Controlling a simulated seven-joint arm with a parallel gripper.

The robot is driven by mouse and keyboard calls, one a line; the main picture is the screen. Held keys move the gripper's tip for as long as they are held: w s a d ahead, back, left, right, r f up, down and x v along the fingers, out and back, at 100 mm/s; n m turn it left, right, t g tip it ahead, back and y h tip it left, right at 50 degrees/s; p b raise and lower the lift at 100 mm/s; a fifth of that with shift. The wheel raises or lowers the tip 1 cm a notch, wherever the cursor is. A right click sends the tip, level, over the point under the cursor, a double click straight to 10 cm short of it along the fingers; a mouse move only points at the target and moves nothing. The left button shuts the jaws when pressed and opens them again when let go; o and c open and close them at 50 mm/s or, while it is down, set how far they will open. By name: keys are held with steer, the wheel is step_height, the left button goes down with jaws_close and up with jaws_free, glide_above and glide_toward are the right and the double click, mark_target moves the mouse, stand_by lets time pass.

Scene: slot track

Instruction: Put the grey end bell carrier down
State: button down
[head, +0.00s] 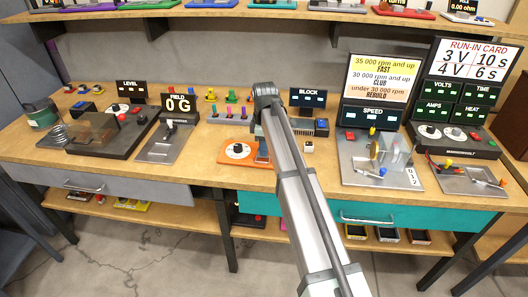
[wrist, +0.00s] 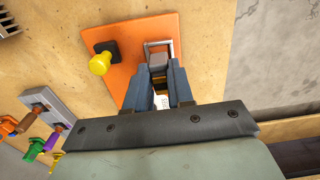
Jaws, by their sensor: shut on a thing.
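In the wrist view, my gripper (wrist: 157,80) has its two blue-grey fingers close around a small grey piece (wrist: 156,60), which I take to be the end bell carrier. The piece is at a metal frame (wrist: 159,43) on an orange plate (wrist: 130,38). I cannot tell whether it rests on the plate or hangs just above it. A white lettered label shows between the fingers. In the head view, my arm hides most of the gripper and the carrier; the orange plate (head: 234,152) shows to the left.
A yellow knob (wrist: 100,63) stands on the plate, left of the fingers. A rack with coloured handles (wrist: 45,122) lies farther left. In the head view, the SPEED station (head: 376,155) stands to the right and the FIELD stand (head: 166,135) to the left on the wooden bench.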

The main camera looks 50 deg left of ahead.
steer(key=r, duration=0.7)
steer(key=shift+w+d+r, duration=0.15)
steer(key=shift+w+r, duration=0.1)
steer(key=shift+w, duration=0.05)
steer(key=w+d+m, duration=0.2)
steer(key=w+d, duration=0.9)
steer(key=d, duration=0.1)
steer(key=shift+s+d+f+n, duration=0.15)
steer(key=shift+d+f+n, duration=0.2)
steer(key=shift+f, duration=1.45)
steer(key=shift+s+d+f+n, duration=0.15)
steer(key=shift+d+f+n, duration=0.2)
steer(key=shift+f, duration=1.45)
steer(key=shift+s+d+f+n, duration=0.15)
steer(key=shift+d+f+n, duration=0.2)
steer(key=shift+f, duration=1.45)
steer(key=shift+f, duration=0.1)
steer(key=c, duration=1)
jaws_free()
step_height(320, 180, up, 12)
steer(key=shift+r, duration=0.15)
